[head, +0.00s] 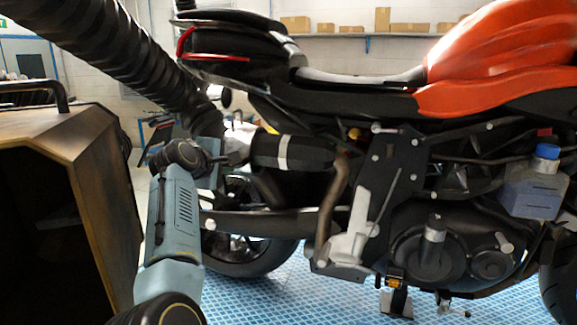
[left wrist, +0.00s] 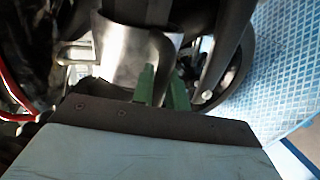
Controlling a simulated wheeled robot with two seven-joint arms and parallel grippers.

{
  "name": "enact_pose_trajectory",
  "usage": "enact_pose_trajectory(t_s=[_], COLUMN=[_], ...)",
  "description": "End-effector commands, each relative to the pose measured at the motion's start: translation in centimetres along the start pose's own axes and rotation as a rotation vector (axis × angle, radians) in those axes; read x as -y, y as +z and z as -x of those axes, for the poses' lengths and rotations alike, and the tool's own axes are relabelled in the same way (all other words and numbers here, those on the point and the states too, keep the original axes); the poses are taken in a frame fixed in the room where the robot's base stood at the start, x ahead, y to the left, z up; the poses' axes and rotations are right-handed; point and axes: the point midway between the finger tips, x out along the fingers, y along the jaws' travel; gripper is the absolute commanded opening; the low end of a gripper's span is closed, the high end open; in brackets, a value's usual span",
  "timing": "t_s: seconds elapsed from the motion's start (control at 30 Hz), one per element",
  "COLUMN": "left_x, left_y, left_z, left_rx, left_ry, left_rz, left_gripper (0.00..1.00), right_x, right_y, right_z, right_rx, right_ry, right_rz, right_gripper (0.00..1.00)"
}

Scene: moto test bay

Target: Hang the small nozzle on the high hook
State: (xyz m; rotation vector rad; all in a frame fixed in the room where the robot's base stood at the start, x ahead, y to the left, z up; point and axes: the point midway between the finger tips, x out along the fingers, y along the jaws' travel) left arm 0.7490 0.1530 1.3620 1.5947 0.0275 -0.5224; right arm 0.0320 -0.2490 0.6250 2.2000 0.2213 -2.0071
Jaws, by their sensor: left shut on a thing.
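A silver metal nozzle (left wrist: 115,50) with a wide curved rim fills the upper middle of the left wrist view. My left gripper (left wrist: 162,88) has its green fingers shut on its near edge. In the head view my left gripper (head: 222,160) reaches up from the bottom left to the rear end of the motorcycle's exhaust. A greyish nozzle part (head: 238,141) shows there, close against the black muffler (head: 292,152); whether it is around the muffler or only beside it I cannot tell. My right gripper is not in view. I cannot make out a high hook.
A thick black ribbed hose (head: 120,55) slopes down from the top left towards my left gripper. The black and orange motorcycle (head: 490,55) fills the right. A dark cabinet (head: 105,190) stands close at left. Blue floor tiles (head: 285,300) are bare in front.

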Motion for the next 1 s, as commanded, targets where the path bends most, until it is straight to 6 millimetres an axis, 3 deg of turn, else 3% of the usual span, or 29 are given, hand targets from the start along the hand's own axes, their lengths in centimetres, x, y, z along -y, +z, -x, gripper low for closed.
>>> enact_pose_trajectory(t_s=[1.0], left_x=[-0.3], left_y=[-3.1], left_z=[0.1], left_rx=[-0.003], left_ry=[0.006], left_rz=[0.0], left_gripper=[0.0], right_x=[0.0], right_y=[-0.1], right_z=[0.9], right_rx=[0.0], right_ry=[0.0], right_rz=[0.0], right_gripper=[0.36])
